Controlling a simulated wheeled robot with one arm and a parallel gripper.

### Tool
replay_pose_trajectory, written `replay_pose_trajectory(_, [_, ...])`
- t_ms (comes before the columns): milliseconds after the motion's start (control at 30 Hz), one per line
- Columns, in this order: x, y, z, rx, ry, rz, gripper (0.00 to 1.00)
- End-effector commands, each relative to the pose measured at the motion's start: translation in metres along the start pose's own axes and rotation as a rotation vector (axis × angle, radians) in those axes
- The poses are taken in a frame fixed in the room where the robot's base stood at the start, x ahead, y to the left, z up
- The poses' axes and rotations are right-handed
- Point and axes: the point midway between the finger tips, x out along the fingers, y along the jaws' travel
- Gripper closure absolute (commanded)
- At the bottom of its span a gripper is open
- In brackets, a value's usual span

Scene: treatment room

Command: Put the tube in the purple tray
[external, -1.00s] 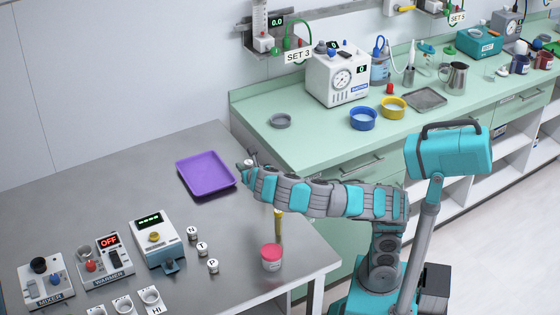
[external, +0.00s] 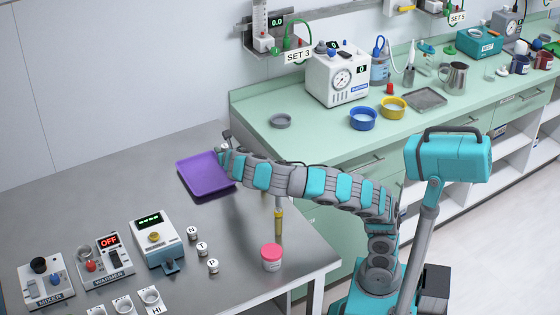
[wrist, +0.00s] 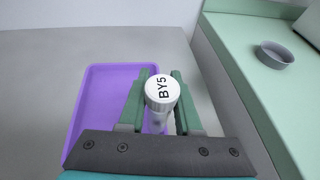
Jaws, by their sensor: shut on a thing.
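The tube (wrist: 162,92) shows in the wrist view with its white cap marked BY5 towards the camera. My gripper (wrist: 158,100) is shut on it, with a green finger on each side. The tube's lower part is mostly hidden below the cap. The purple tray (wrist: 95,100) lies flat on the grey table, below and left of the tube in the wrist view. In the external view, my gripper (external: 224,148) is over the back right side of the purple tray (external: 200,182), apart from the tray surface. The tray looks empty where it shows.
A pink-lidded jar (external: 271,258) and a slim yellow item (external: 278,222) stand near the table's right edge, by my arm. A white-blue device (external: 155,238) and small lettered caps (external: 201,249) stand in front of the tray. A green counter (external: 300,140) adjoins at right.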

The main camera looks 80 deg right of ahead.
Motion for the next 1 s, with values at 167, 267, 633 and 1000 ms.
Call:
replay_pose_trajectory(167, [0.021,0.025,0.004,0.000,0.002,0.001,1.00])
replay_pose_trajectory(267, [0.028,0.038,0.008,0.001,0.000,0.002,1.00])
replay_pose_trajectory(633, [0.047,0.061,0.012,0.001,0.000,0.000,1.00])
replay_pose_trajectory(1000, [0.056,0.064,-0.004,0.001,0.001,-0.003,1.00])
